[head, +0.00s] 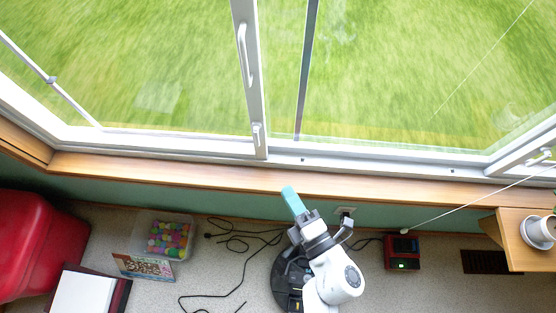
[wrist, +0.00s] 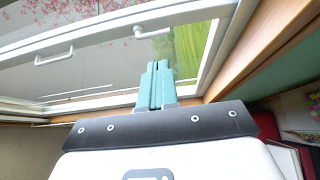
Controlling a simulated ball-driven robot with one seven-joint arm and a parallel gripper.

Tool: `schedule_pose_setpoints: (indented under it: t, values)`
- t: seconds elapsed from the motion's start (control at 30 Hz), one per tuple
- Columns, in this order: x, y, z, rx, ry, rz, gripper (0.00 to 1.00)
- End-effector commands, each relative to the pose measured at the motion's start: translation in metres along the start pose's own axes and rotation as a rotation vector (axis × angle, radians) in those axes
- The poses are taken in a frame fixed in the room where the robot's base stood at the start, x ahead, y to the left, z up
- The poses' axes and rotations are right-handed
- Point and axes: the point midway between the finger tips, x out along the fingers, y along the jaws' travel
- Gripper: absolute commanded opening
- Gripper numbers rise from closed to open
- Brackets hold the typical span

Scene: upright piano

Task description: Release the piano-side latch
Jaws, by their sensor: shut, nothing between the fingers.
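My gripper (head: 289,193) has teal fingers, pressed together and empty. In the head view it points up and left, over the wooden sill's front edge, below the window. In the wrist view the shut fingers (wrist: 159,84) point at the window frame. A small white latch (head: 256,133) sits low on the central window post, above and left of my gripper and apart from it. Another white latch (head: 540,157) is on the right window frame. The wrist view shows a white lever (wrist: 154,33) beyond my fingers. No piano is clearly visible, so I cannot tell which latch is piano-side.
A long white handle (head: 246,55) is on the central post. The wooden sill (head: 180,170) runs below the window. A wooden top (head: 520,250) with a mug (head: 540,231) juts in at right. A red box (head: 402,252), cables and a toy bin (head: 190,226) are on the floor.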

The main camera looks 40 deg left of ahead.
Motion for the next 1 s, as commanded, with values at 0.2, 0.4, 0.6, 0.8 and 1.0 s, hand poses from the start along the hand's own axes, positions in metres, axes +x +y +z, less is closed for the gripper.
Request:
schedule_pose_setpoints:
  t: [0.2,0.4,0.6,0.8,1.0]
  values:
    - [0.035,0.001,0.000,-0.001,0.003,0.003,0.00]
    - [0.075,0.001,-0.001,-0.002,0.003,0.002,0.00]
    - [0.110,0.000,-0.001,0.000,0.002,0.002,0.00]
    - [0.130,0.000,0.000,0.000,0.001,0.000,0.00]
    - [0.134,0.000,0.000,0.000,0.000,0.000,0.00]
